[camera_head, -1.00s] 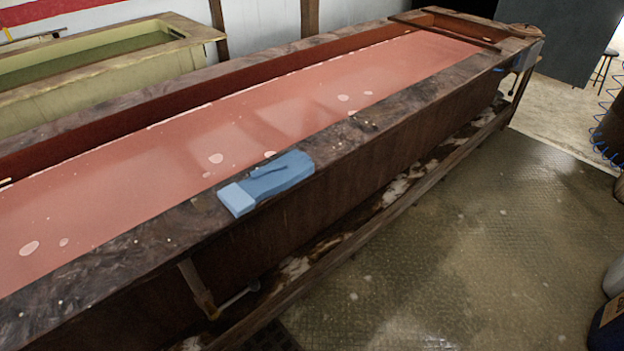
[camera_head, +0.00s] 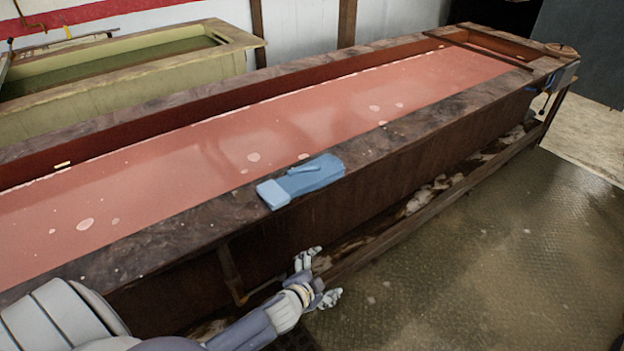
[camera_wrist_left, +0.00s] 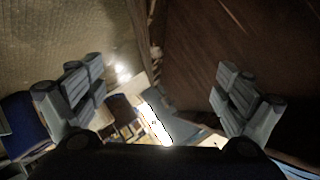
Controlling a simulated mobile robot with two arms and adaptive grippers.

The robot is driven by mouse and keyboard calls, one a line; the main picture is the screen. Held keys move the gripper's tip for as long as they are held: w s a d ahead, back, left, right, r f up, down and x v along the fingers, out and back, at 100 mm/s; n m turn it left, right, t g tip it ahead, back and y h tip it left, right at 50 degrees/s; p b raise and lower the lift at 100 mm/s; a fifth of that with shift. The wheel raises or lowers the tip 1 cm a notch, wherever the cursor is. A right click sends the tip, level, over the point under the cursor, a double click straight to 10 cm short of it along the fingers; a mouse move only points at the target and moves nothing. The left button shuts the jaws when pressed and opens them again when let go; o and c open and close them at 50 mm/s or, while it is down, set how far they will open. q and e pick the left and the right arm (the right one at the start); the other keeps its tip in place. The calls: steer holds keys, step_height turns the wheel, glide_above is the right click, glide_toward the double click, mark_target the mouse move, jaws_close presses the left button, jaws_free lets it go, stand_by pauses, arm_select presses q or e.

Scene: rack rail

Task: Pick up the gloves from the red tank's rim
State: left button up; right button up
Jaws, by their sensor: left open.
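The blue gloves (camera_head: 312,178) lie flat on the near rim of the red tank (camera_head: 215,222), with their light blue cuff end toward the lower left. The tank is long and filled with pinkish-red liquid. My left gripper (camera_head: 325,276) is low beside the tank's near side wall, below the gloves and apart from them. Its fingers are spread and empty. In the left wrist view my left gripper (camera_wrist_left: 160,100) also shows its two fingers wide apart, with nothing between them; the gloves cannot be made out there. My right gripper is not in view.
A yellow-green tank (camera_head: 130,82) stands behind the red tank at the upper left. A lower wooden rail (camera_head: 440,198) runs along the red tank's near side. The metal floor (camera_head: 500,260) at the right is clear.

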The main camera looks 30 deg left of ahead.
arm_select(q)
steer(key=w+d+r+m+t+h, duration=0.1)
steer(key=w+d+r+m+h, duration=0.25)
steer(key=r, duration=0.55)
steer(key=w+d+r+m+t+h+p, duration=0.1)
steer(key=w+r+m+h, duration=0.25)
steer(key=r+m, duration=0.4)
steer(key=w+d+r+m+t+h, duration=0.2)
steer(key=w+d+r+m+h, duration=0.15)
steer(key=r, duration=0.55)
step_height(320, 180, up, 8)
steer(key=m+g+y+p, duration=0.3)
steer(key=m+g+y, duration=0.7)
steer(key=m, duration=0.8)
glide_above(302, 176)
steer(key=s+a, duration=0.2)
steer(key=s, duration=0.1)
steer(key=g+h, duration=0.2)
steer(key=shift+y, duration=0.25)
steer(key=p+x, duration=0.1)
steer(key=x, duration=0.4)
steer(key=shift+d, duration=0.1)
steer(key=shift+d+f+n+p, duration=0.1)
steer(key=shift+f+n+p, duration=0.2)
steer(key=shift+p, duration=0.1)
steer(key=p+x, duration=0.1)
steer(key=x, duration=0.3)
steer(key=shift+d+f+p, duration=0.2)
steer(key=shift+f+p, duration=0.15)
steer(key=shift+p, duration=0.05)
